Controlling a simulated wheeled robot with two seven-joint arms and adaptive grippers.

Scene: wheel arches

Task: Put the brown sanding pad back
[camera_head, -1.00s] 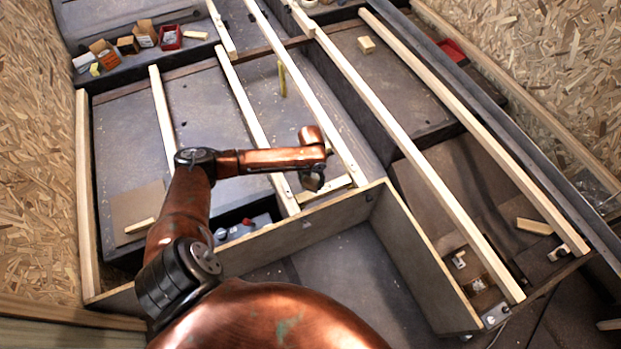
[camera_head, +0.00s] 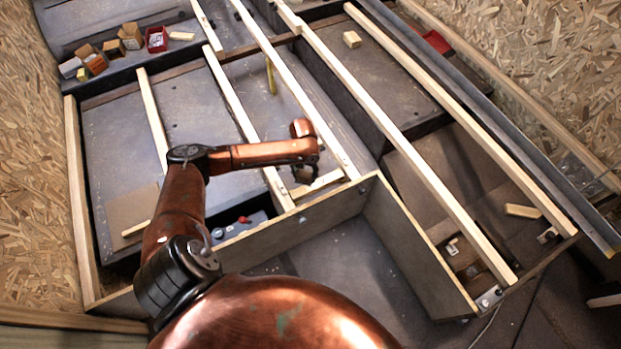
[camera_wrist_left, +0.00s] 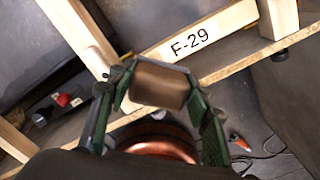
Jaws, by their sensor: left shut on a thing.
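The brown sanding pad (camera_wrist_left: 158,85) shows in the left wrist view as a small brown block between the green-and-black fingers of my left gripper (camera_wrist_left: 155,75), which is shut on it. In the head view my left gripper (camera_head: 305,172) hangs over the wooden frame near the short crosspiece. The pad cannot be made out clearly there. A pale crosspiece marked F-29 (camera_wrist_left: 195,42) lies behind the pad in the left wrist view. My right gripper is not in view.
Long pale slats (camera_head: 390,130) run across the frame. A plywood panel (camera_head: 415,245) edges the open compartment below. Small cardboard boxes (camera_head: 131,37) and a red bin (camera_head: 156,39) stand at the upper left. A loose wood block (camera_head: 351,39) lies at the top.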

